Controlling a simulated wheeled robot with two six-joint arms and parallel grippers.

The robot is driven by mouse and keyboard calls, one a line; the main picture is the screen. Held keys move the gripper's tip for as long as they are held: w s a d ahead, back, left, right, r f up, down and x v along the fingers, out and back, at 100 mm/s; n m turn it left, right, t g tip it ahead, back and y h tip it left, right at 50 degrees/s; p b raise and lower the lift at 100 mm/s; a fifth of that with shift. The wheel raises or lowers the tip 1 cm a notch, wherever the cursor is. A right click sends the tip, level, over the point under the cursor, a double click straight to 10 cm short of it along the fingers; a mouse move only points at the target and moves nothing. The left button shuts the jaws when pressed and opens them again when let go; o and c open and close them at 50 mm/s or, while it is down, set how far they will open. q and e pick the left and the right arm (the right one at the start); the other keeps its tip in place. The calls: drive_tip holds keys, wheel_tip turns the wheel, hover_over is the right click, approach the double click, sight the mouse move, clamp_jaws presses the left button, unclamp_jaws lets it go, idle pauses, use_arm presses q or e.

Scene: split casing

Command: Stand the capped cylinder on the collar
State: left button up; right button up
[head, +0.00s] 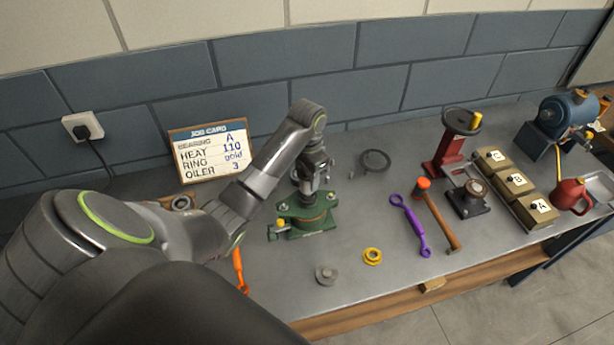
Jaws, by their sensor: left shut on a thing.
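My left gripper (312,172) points down over the green casing (306,224) in the middle of the bench. It is shut on a small grey part, which I take to be the capped cylinder (308,187); it is mostly hidden by the fingers. The part is upright, right above or at the top of the casing. A dark collar with an orange-brown band (306,213) sits on the casing's top. I cannot tell whether the held part touches the collar. My right gripper is not in view.
A job card (211,151) stands at the back left. Right of the casing lie a purple wrench (410,224), a hammer (437,212) and a gold ring (372,256). A grey flanged piece (326,274) lies in front. Boxes (515,183) and a red oil can (570,196) stand further right.

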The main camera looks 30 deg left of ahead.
use_arm(q)
drive_tip(key=shift+f, duration=0.1)
idle(0.6)
drive_tip(key=shift+f, duration=0.8)
drive_tip(key=shift+f, duration=0.2)
idle(0.6)
drive_tip(key=o, duration=1.2)
drive_tip(key=shift+c, duration=0.2)
drive_tip(key=shift+w, duration=0.1)
